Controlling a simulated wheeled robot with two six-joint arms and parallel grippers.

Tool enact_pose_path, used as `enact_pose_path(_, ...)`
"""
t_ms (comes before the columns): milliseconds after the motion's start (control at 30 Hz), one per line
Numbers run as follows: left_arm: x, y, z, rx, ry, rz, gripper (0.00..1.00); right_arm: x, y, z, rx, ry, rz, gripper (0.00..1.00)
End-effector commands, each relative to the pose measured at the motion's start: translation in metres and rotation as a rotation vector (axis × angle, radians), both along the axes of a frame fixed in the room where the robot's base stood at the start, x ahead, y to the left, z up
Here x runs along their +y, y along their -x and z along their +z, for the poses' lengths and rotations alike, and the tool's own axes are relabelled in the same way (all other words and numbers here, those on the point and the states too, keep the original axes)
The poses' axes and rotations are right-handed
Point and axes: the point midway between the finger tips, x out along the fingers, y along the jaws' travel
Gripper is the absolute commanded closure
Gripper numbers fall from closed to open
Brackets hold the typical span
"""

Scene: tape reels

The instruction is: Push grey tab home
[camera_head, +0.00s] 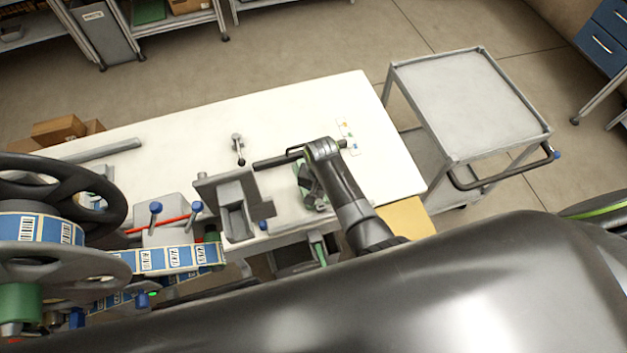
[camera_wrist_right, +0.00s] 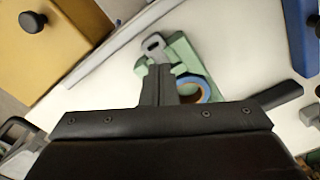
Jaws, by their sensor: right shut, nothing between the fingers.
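A grey tab (camera_wrist_right: 153,46) with a hole in its end shows in the right wrist view. It lies by a light green fixture (camera_wrist_right: 186,52) that holds a blue and orange ring (camera_wrist_right: 203,92). My right gripper (camera_wrist_right: 160,72) is shut and empty, with its fingertips just short of the tab in that picture. I cannot tell whether they touch it. In the head view my right gripper (camera_head: 312,188) hangs over the white table, where it and my arm hide most of the green fixture and the tab. My left gripper is not in view.
A grey open box (camera_head: 232,222) stands left of my right gripper on the white table (camera_head: 285,105). Reels (camera_head: 62,185) with blue label tape (camera_head: 180,258) crowd the left. A grey cart (camera_head: 465,100) stands at the right. The table's far middle is mostly clear.

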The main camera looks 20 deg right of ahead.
Motion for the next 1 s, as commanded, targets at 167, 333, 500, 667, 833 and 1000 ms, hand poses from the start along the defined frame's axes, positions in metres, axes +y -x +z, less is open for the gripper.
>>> enact_pose_path(167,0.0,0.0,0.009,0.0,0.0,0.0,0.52,0.0,-0.001,0.019,-0.003,-0.001,-0.001,1.0)
enact_pose_path(333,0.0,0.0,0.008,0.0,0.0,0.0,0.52,0.001,-0.001,0.037,-0.003,-0.002,0.0,1.0)
enact_pose_path(500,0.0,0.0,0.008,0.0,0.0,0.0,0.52,0.0,-0.001,0.051,-0.002,-0.001,0.0,1.0)
enact_pose_path(667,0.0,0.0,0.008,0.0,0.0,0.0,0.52,0.0,0.0,0.056,-0.001,0.0,0.0,1.0)
enact_pose_path(833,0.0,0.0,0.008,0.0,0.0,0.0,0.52,0.0,0.0,0.056,-0.001,0.0,0.0,1.0)
enact_pose_path(1000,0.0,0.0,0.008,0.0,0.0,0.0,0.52,0.0,0.0,0.056,-0.001,0.0,0.0,1.0)
